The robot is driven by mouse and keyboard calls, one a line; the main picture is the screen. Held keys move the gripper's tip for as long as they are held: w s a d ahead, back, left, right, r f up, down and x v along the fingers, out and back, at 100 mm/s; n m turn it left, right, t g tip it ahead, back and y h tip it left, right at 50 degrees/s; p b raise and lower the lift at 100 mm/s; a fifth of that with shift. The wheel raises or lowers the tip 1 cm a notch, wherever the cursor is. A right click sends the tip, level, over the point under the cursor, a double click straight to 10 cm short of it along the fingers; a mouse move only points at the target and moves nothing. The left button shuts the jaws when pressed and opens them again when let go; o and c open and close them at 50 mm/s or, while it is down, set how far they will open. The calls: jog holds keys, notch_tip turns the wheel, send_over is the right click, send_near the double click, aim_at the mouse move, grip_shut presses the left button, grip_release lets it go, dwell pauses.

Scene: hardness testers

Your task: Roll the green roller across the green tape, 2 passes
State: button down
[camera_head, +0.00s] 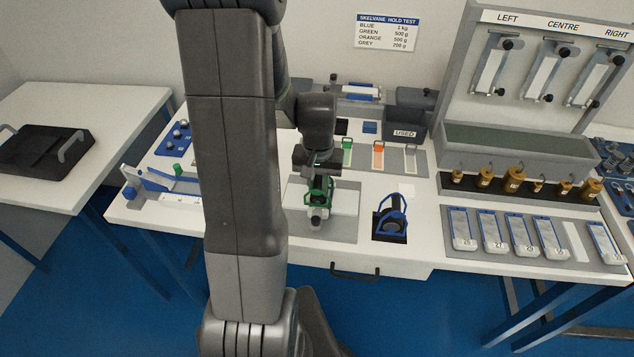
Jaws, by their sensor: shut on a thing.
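My gripper (319,168) points down over the middle of the bench and is shut on the green roller (319,188). The roller has a green frame and a grey, rounded lower part. It is at a white plate lying on a grey mat (342,234); I cannot tell whether it touches the plate. I cannot make out any green tape on the plate; the gripper and roller cover its middle. A green-topped strip (347,148) stands behind, to the right, beside an orange-topped one (378,151).
A blue-framed roller (391,220) rests on a dark base to the right. Brass weights (514,179) and several numbered plates (494,232) lie further right, before the LEFT/CENTRE/RIGHT stand (545,22). A blue and white device (158,186) is at left. A bin marked USED (407,116) stands behind.

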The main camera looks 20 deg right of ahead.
jog(key=shift+s+d, duration=0.4)
jog(key=shift+d, duration=0.25)
dwell(1.4)
jog(key=shift+w+a+b, duration=0.35)
jog(key=shift+w+a, duration=0.25)
jog(key=shift+a, duration=0.35)
dwell(2.5)
jog(key=shift+r, duration=0.1)
dwell(0.4)
jog(key=shift+r+p, duration=2.3)
jog(key=shift+r, duration=0.6)
